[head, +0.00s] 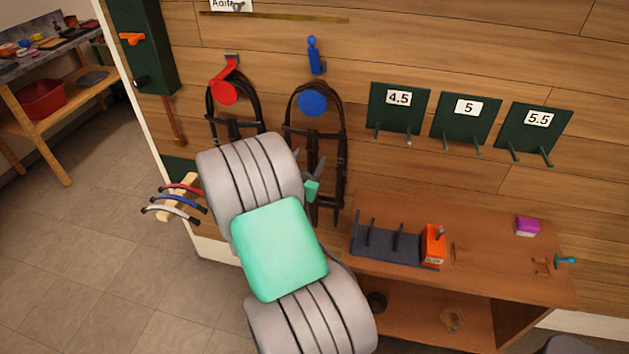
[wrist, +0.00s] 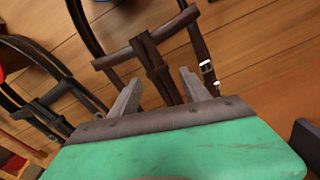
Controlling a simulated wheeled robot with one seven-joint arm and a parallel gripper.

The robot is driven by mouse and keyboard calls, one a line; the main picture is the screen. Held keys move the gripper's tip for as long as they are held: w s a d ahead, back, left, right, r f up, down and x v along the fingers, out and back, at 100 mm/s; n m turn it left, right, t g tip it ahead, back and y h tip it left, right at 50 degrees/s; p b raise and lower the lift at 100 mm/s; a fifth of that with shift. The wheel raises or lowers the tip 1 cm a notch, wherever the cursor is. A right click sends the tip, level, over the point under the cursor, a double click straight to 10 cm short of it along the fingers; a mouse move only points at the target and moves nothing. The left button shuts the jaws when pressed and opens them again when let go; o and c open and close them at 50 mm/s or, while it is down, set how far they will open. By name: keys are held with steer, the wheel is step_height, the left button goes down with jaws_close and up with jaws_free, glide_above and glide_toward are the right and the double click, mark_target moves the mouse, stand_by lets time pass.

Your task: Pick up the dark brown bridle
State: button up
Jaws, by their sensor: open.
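The dark brown bridle (head: 344,140) hangs on the wall below a blue hook (head: 315,56), with a blue disc (head: 312,103) inside its top loop. In the wrist view the bridle (wrist: 150,55) shows its crossing straps and bright buckles. My gripper (head: 309,158) is open in front of its lower middle; my arm hides part of it. In the wrist view my gripper's fingers (wrist: 160,78) stand apart, with the hanging centre straps appearing in the gap between them. I cannot tell whether they touch the straps.
A black bridle (head: 258,100) hangs close by on the left under a red hook (head: 230,67); it also shows in the wrist view (wrist: 62,92). Green numbered racks (head: 398,108) are on the right. A wooden bench (head: 490,275) stands below, holding a dark rack and an orange box (head: 433,246).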

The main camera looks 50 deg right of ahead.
steer(key=shift+s+d+f+n+h, duration=0.1)
steer(key=shift+f+n+h, duration=0.05)
steer(key=shift+n, duration=0.45)
steer(key=shift+s+d+f+n+h, duration=0.1)
steer(key=shift+f+n+h, duration=0.05)
steer(key=shift+n, duration=0.45)
steer(key=shift+w+d+r+n+t, duration=0.1)
steer(key=shift+w+d+n+t, duration=0.1)
steer(key=shift+d+n+t, duration=0.15)
steer(key=p+x, duration=0.2)
steer(key=x, duration=0.5)
steer(key=shift+w+r, duration=0.15)
steer(key=shift+a, duration=0.15)
steer(key=shift+c, duration=0.5)
jaws_close()
